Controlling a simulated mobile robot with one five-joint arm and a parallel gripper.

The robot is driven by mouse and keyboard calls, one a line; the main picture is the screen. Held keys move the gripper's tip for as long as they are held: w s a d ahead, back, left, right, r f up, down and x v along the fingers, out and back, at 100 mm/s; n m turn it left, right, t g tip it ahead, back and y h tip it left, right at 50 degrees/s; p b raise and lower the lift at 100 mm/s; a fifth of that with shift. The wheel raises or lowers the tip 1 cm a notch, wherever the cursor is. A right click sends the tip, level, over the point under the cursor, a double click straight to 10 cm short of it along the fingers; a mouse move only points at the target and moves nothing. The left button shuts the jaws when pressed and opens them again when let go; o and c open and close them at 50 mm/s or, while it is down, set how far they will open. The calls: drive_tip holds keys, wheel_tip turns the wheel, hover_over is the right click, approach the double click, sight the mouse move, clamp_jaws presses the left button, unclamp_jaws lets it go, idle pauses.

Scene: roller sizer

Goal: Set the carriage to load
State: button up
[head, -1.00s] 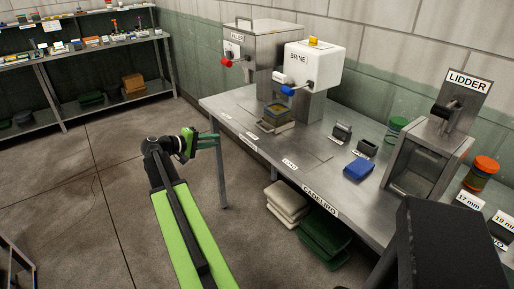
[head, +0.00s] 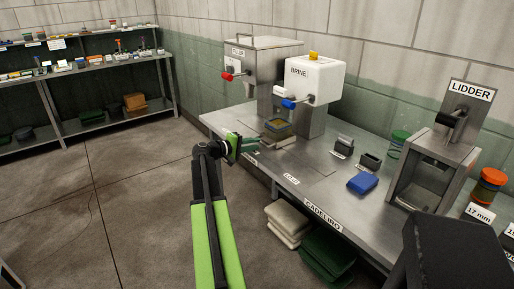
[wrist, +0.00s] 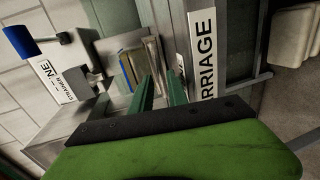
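The carriage (head: 283,143) is a low metal sled on the bench track, under the white BRINE box (head: 314,78) and its blue-knobbed lever. It bears a squarish clear container with yellowish contents (head: 278,128). The LOAD label (head: 291,179) lies nearer, along the bench's front edge. My gripper (head: 247,144) is at the bench edge, just left of the carriage.
The FILLER (head: 262,65) with its red knob stands behind left. Two small dark holders (head: 370,161), a blue block (head: 362,183) and the LIDDER (head: 440,150) stand to the right. Sacks (head: 287,223) and green crates (head: 325,250) sit below. Floor at left is clear.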

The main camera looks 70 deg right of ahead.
drive_tip(key=shift+x, duration=1.05)
clamp_jaws()
idle(0.5)
